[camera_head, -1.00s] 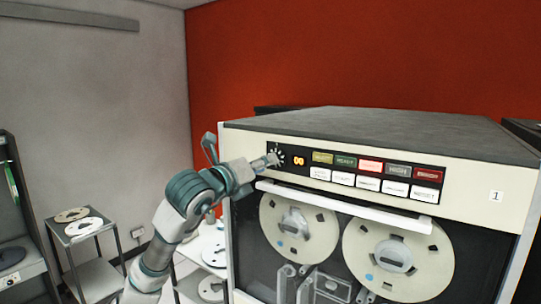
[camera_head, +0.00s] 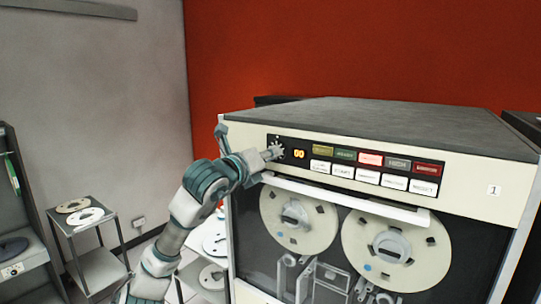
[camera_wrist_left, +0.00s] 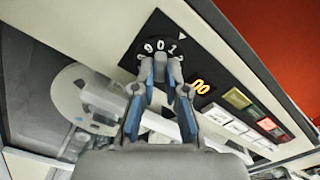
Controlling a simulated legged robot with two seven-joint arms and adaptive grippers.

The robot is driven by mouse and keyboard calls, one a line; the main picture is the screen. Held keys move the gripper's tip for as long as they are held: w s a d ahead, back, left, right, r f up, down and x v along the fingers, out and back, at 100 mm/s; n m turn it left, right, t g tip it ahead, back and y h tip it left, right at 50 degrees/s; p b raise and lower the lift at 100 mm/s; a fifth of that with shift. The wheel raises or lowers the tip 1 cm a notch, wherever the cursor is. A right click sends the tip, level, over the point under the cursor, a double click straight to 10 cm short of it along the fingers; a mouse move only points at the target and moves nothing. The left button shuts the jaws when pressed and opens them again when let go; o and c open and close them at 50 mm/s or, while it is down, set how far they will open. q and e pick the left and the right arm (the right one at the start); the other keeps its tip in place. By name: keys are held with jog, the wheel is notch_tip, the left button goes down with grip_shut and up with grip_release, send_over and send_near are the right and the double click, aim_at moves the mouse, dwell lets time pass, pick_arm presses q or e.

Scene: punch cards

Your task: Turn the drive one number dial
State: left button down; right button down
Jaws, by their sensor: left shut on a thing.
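The number dial (camera_wrist_left: 152,42) is a round black knob with white digits at the left end of the tape drive's control panel. In the left wrist view a white pointer mark sits at its upper right, near the digit 1. My left gripper (camera_head: 272,153) reaches the dial from the left in the head view. In the left wrist view its fingers (camera_wrist_left: 160,70) are shut on the dial's middle, hiding its lower part. The tape drive (camera_head: 470,184) carries the label 1. An orange display (camera_head: 299,154) beside the dial seems to read 00. My right gripper is not in view.
Coloured and white buttons (camera_head: 370,160) line the panel right of the display. A white handle bar (camera_head: 345,200) juts out below the panel, above two tape reels (camera_head: 297,222). A small stand with reels (camera_head: 82,217) is at the left.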

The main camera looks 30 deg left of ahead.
pick_arm(q)
jog(key=shift+a, duration=0.1)
jog(key=shift+a+r+m+p, duration=0.1)
jog(key=shift+m+p, duration=0.05)
jog(key=shift+m, duration=1.55)
jog(key=shift+r+m+p, duration=0.1)
jog(key=shift+m+p, duration=0.05)
jog(key=shift+m, duration=1.55)
jog(key=shift+s, duration=0.1)
jog(key=c, duration=1.2)
grip_release()
jog(key=shift+a+f, duration=0.1)
jog(key=s+a, duration=0.1)
jog(key=s, duration=1)
jog(key=shift+s+f, duration=0.15)
jog(key=shift+s, duration=0.2)
